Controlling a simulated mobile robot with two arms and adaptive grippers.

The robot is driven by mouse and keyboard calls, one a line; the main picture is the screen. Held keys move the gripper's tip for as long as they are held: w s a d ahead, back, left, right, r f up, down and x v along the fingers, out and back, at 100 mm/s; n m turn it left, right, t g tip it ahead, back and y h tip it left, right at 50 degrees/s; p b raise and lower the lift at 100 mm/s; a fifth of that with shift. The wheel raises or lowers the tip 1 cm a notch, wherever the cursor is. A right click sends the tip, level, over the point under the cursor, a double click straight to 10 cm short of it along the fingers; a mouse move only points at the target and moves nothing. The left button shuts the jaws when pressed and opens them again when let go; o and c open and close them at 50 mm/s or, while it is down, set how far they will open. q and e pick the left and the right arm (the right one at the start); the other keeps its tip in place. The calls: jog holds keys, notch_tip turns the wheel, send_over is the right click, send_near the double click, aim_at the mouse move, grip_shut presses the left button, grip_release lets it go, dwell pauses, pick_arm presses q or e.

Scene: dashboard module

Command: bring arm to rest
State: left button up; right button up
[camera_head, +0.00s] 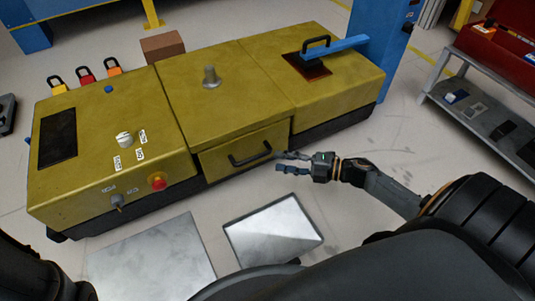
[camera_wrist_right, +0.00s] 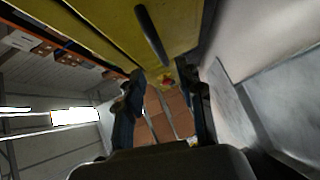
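My right gripper (camera_head: 280,162) is at the front of the yellow dashboard module (camera_head: 215,110), just right of the black handle (camera_head: 250,157) on its drawer front. In the right wrist view the gripper's two fingers (camera_wrist_right: 163,88) are spread apart with nothing held between them. The handle (camera_wrist_right: 150,35) shows beyond the fingertips, above the gap, and not gripped. I cannot tell whether the drawer is fully shut. My left gripper is not in view; only a dark part of my left arm shows at the lower left.
The module's top carries a grey knob (camera_head: 210,77) and a blue lever (camera_head: 335,47); a red button (camera_head: 158,182) is on its left front. Two metallic panels (camera_head: 150,262) (camera_head: 272,230) lie in front. A grey shelf (camera_head: 480,100) stands right. Floor between module and shelf is clear.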

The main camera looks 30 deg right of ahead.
jog(key=shift+v, duration=1.1)
